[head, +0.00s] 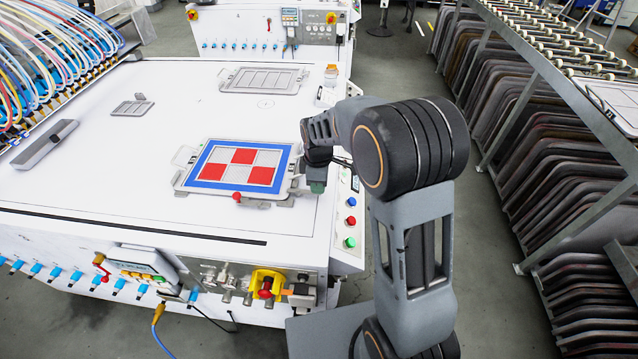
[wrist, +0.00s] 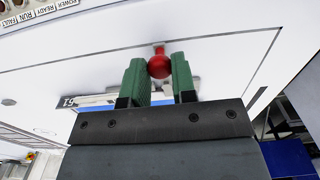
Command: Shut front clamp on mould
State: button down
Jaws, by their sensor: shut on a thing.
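The mould (head: 207,183) lies flat on the white table, with a blue border and red and pale squares. A clamp (head: 276,200) with a red ball knob (head: 236,197) sits at its near edge. My gripper (head: 317,186) is low over the table just right of the mould's near right corner. In the wrist view, the green fingers of my gripper (wrist: 160,80) are shut on a red ball knob (wrist: 159,64). The head view hides that knob behind my gripper, so I cannot tell which clamp it belongs to. A strip of blue shows behind the fingers.
A control panel with coloured buttons (head: 350,220) runs along the table's right edge. A grey frame (head: 262,80) and a small grey plate (head: 131,107) lie farther back. A dark grey bar (head: 45,144) lies at left. Open table surface lies left of the mould.

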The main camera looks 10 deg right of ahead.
dwell(0.3)
jog(key=c, duration=0.9)
grip_release()
notch_tip(320, 180, up, 14)
jog(key=shift+f, duration=0.1)
jog(key=s+d+m+t, duration=0.1)
jog(key=s+m, duration=0.4)
jog(key=s, duration=0.1)
jog(key=s+d+f+m+t, duration=0.1)
jog(key=s+d+m, duration=0.1)
jog(key=s+m, duration=0.2)
jog(key=s+d+f+m+t, duration=0.1)
jog(key=s+d+m, duration=0.1)
jog(key=s+m, duration=0.3)
jog(key=shift+s+d+f+m+t, duration=0.1)
jog(key=shift+s+m+t, duration=0.1)
jog(key=shift+s, duration=0.6)
jog(key=shift+s+d+f+m+t, duration=0.1)
jog(key=shift+s+t, duration=0.1)
jog(key=shift+s, duration=0.6)
